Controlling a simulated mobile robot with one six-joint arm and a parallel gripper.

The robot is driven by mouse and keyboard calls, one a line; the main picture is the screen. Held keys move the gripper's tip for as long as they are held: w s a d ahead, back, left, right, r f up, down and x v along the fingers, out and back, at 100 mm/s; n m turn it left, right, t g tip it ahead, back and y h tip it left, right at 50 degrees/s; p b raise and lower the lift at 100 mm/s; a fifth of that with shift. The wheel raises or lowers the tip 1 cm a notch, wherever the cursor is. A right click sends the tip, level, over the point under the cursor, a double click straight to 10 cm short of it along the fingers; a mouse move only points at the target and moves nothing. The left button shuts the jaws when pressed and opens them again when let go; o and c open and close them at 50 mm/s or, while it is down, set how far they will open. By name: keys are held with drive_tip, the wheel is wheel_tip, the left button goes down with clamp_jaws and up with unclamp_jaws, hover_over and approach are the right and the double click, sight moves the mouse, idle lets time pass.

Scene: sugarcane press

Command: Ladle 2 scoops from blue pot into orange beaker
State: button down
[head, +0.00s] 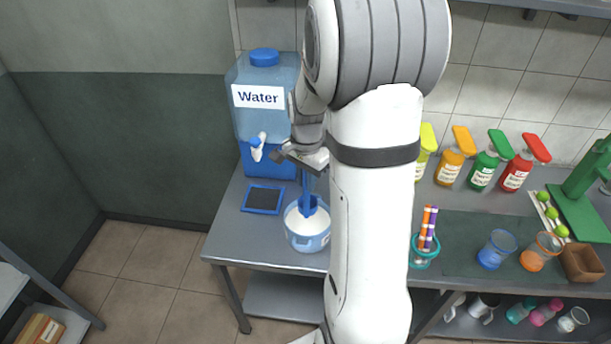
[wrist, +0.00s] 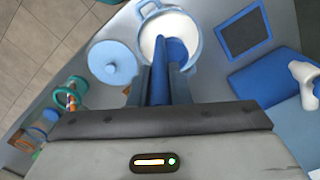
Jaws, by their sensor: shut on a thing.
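The blue pot (head: 308,243) stands on the counter's left part, full of white contents; it also shows in the wrist view (wrist: 144,33). My gripper (head: 304,166) is above the pot, shut on the handle of a dark blue ladle (head: 307,187). The ladle (wrist: 160,84) points down to the pot, with its lower end over or in the white contents; I cannot tell how deep. The orange beaker (head: 540,252) stands upright on the counter far to the right, beside a blue beaker (head: 496,249).
A water dispenser (head: 264,110) stands behind the pot, with a dark blue-framed pad (head: 263,199) in front. A light blue lid (wrist: 112,63) lies beside the pot. A teal holder (head: 424,250) with striped sticks stands between pot and beakers.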

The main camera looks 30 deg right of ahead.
sight(307, 203)
drive_tip(key=shift+w+d+f+b, duration=0.1)
drive_tip(key=shift+d+f+b, duration=0.05)
drive_tip(key=shift+f+b, duration=4)
drive_tip(key=shift+f+p, duration=0.8)
drive_tip(key=shift+r, duration=0.25)
wheel_tip(307, 203, up, 11)
drive_tip(key=p, duration=0.7)
drive_tip(key=shift+p, duration=0.35)
